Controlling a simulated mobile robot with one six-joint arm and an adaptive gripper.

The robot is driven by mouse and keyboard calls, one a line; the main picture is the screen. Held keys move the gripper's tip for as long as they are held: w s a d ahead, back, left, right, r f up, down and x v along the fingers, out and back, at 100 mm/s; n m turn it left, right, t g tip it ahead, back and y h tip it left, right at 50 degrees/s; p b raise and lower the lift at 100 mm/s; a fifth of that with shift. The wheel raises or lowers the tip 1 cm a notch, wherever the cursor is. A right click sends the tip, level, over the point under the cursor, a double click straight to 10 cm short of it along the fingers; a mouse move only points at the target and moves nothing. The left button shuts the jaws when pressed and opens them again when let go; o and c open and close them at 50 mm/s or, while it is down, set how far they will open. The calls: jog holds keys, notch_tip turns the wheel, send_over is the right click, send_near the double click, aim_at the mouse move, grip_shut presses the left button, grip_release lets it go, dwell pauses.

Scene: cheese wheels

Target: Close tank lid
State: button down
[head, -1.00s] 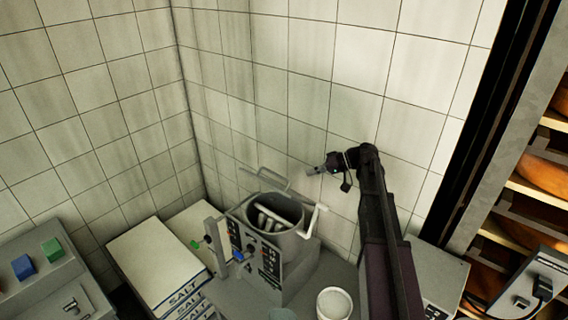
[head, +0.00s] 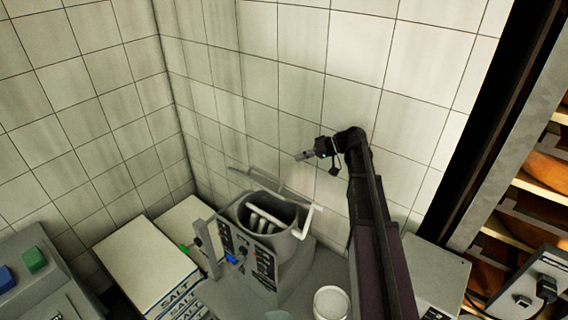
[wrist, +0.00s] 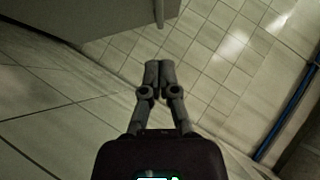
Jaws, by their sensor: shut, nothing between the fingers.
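The tank (head: 285,245) is a grey round vessel on a control box, with its mouth open toward me and several pale bars inside. A thin grey lid (head: 262,183) stands tilted at the back of the mouth, seen almost edge-on; its exact angle is hard to tell. A pale bent handle (head: 309,219) rises at the rim's right. My gripper (head: 301,156) is shut and empty, above and to the right of the lid, apart from it, pointing left. In the wrist view my gripper (wrist: 160,66) has its fingers together; neither tank nor lid is clearly recognisable there.
Stacked salt bags (head: 150,265) lie left of the tank. A white tub (head: 332,302) stands in front right. A grey box (head: 436,275) is right of my arm. The tiled wall (head: 290,70) is close behind the tank. Cheese shelves (head: 535,205) stand far right.

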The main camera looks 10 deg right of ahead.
jog(key=shift+b+x, duration=1.9)
jog(key=shift+x, duration=3.05)
jog(key=shift+s, duration=0.1)
